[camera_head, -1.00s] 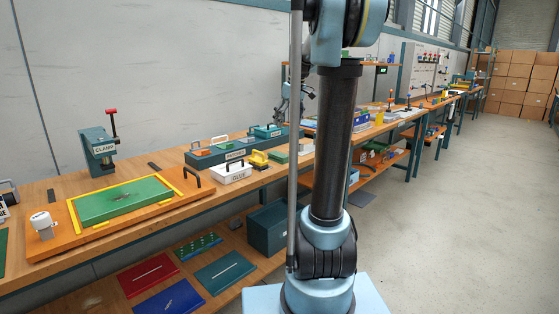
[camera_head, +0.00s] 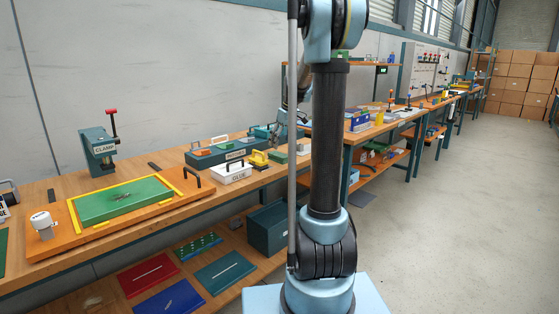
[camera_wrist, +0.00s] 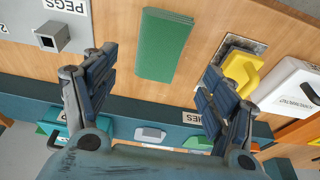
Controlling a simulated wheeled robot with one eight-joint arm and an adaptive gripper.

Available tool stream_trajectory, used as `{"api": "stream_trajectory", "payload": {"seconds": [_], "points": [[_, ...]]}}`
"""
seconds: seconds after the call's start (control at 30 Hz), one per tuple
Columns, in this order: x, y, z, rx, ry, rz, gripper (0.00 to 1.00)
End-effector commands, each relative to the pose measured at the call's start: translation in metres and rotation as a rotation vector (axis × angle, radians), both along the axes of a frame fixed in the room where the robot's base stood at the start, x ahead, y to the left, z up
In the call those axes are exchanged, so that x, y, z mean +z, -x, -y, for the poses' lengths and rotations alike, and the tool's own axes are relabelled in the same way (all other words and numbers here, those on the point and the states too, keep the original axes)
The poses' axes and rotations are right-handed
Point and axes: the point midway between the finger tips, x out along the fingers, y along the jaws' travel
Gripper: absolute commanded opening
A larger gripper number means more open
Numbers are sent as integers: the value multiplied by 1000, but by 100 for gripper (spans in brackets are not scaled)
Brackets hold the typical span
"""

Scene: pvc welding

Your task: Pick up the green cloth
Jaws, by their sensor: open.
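The green cloth (camera_wrist: 163,45) shows in the wrist view as a folded green rectangle lying flat on the wooden table. It lies beyond my fingertips, roughly centred between them. In the head view the green cloth (camera_head: 278,157) is a small green patch on the bench, right of the yellow tool. My gripper (camera_wrist: 158,82) is open and empty, its two fingers spread wide on either side of the cloth's near end.
A yellow tool (camera_wrist: 241,70) on a dark plate and a white case (camera_wrist: 290,88) lie right of the cloth. A grey PEGS block (camera_wrist: 52,38) is on the left. A teal tray (camera_head: 215,153) is close by. Bare wood surrounds the cloth.

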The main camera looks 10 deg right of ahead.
Motion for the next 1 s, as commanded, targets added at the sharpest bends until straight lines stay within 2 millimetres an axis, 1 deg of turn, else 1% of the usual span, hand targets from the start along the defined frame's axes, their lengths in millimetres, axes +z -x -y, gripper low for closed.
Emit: {"api": "stream_trajectory", "payload": {"seconds": [0.23, 0.43, 0.57, 0.67, 0.87, 0.9, 0.97, 1.0], "points": [[-15, -3, -2, 0, 0, 0, 78], [-41, -8, -3, -1, 0, 0, 78], [-54, -11, -5, -1, 0, 0, 78], [-58, -12, -6, -1, 0, 0, 78], [-58, -12, -6, -1, 0, 0, 78], [-58, -12, -6, -1, 0, 0, 73], [-58, -12, -6, -1, 0, 0, 59], [-58, -12, -6, -1, 0, 0, 50]]}}
